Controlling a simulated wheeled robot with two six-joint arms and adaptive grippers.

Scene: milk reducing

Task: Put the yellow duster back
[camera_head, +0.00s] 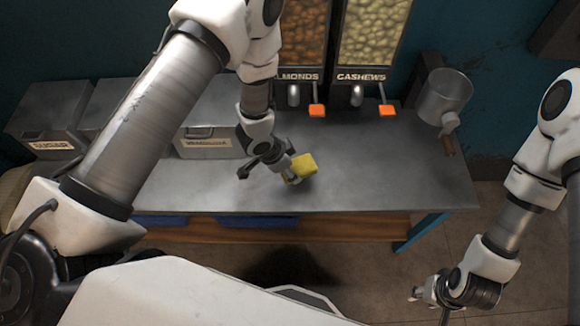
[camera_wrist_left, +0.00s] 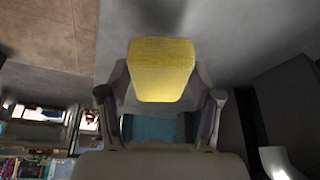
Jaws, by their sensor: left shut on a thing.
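The yellow duster (camera_head: 303,167) is a small yellow block over the grey metal counter in the head view. My left gripper (camera_head: 287,177) is shut on it. In the left wrist view the duster (camera_wrist_left: 161,68) sits between the two fingers of my left gripper (camera_wrist_left: 160,100), with a dark shadow on the counter beyond it. I cannot tell whether the duster touches the counter. My right gripper (camera_head: 432,294) hangs at the lower right, off the counter and above the floor; its fingers are too small and dark to read.
The grey counter (camera_head: 390,165) is clear to the right of the duster. Almond (camera_head: 302,40) and cashew (camera_head: 370,35) dispensers with orange levers stand at the back. A sugar bin (camera_head: 50,125) and another labelled bin (camera_head: 207,142) stand left.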

